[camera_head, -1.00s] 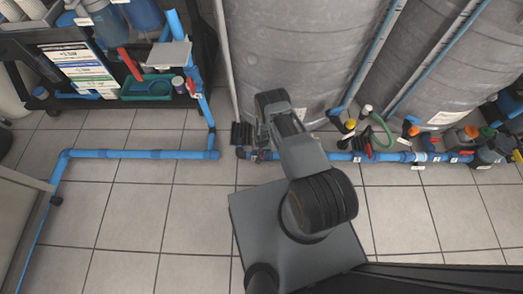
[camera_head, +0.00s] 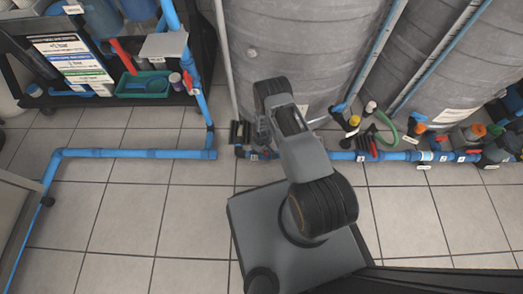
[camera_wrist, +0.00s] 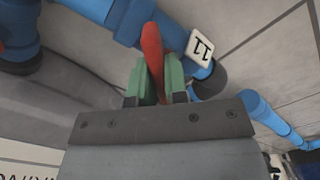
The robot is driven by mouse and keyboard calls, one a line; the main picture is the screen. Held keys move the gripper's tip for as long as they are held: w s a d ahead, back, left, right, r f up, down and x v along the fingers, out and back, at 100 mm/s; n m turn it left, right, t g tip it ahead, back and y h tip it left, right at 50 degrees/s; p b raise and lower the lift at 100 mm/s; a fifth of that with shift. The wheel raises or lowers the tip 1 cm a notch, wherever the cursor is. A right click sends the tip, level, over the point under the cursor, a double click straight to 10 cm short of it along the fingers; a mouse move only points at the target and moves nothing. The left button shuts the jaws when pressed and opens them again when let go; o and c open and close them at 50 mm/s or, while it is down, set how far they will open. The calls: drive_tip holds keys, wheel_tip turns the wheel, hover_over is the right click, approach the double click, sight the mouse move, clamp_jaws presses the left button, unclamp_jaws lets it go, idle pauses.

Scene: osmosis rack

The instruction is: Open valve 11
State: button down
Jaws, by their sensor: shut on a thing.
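The red valve handle (camera_wrist: 152,45) stands up between the two green fingers of my gripper (camera_wrist: 155,78) in the wrist view. The gripper is shut on the handle. A white tag reading 11 (camera_wrist: 201,47) hangs on the blue pipe (camera_wrist: 133,18) just right of the handle. In the head view my gripper is at the low blue pipe in front of the grey tank, and my arm hides most of it and the valve.
Large grey tanks (camera_head: 290,50) stand right behind the pipe. Other valves (camera_head: 375,145) and tags line the pipe to the right. A cart (camera_head: 60,65) with a green tray (camera_head: 145,86) is at the upper left.

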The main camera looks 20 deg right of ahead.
drive_tip(key=n+b, duration=0.1)
drive_tip(key=n, duration=0.3)
drive_tip(key=shift+n+b, duration=0.8)
drive_tip(key=shift+n, duration=1.6)
drive_tip(key=c, duration=1.1)
unclamp_jaws()
drive_tip(key=shift+c, duration=0.2)
drive_tip(key=shift+r, duration=0.15)
wheel_tip(320, 180, up, 14)
drive_tip(key=p, duration=0.6)
drive_tip(key=shift+f, duration=0.2)
